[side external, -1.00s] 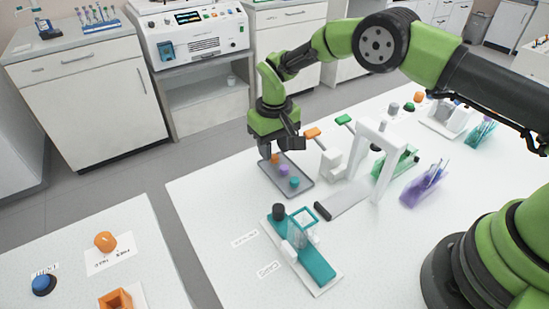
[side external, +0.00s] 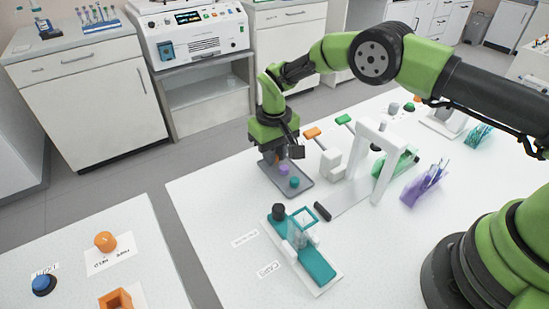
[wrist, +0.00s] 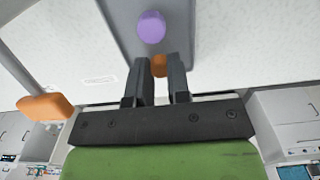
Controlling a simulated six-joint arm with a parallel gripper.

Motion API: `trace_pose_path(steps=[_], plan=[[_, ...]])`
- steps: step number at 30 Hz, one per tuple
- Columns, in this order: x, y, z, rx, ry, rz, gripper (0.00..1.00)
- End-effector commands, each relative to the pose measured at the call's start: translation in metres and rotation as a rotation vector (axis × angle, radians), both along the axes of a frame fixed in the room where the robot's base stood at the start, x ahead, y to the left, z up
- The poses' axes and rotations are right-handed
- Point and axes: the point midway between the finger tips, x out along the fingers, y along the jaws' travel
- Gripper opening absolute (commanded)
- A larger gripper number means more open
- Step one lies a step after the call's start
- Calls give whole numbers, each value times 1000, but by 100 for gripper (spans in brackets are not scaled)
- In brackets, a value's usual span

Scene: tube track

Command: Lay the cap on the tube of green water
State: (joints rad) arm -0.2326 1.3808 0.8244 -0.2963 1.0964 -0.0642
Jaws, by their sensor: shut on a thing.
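My gripper (side external: 276,157) is down at the far end of the grey tray (side external: 301,194). In the wrist view my gripper (wrist: 160,80) is shut on the orange cap (wrist: 159,65), which sits between the fingertips. The fingers hide that cap in the side view. A purple cap (side external: 284,170) stands on the tray just past the fingers, and it also shows in the wrist view (wrist: 151,27). A teal cap (side external: 294,182) is nearer the camera on the tray. I cannot make out which tube holds green water; a clear holder (side external: 303,232) stands on the teal track (side external: 317,266).
A purple rack (side external: 422,187) and a green rack (side external: 400,163) stand further right. A dark knob (side external: 278,211) tops the track's far end.

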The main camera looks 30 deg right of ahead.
Motion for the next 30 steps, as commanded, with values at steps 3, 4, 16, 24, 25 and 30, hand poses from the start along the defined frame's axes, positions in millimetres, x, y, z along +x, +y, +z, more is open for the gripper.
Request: trace_pose_path(steps=[3,4,16,24,25,30], plan=[[0,0,0,0,0,0,2],[0,0,0,0,0,0,1],[0,0,26,0,-2,1,1],[0,0,48,0,-1,-1,1],[0,0,50,0,-1,-1,1],[0,0,55,0,0,0,3]])
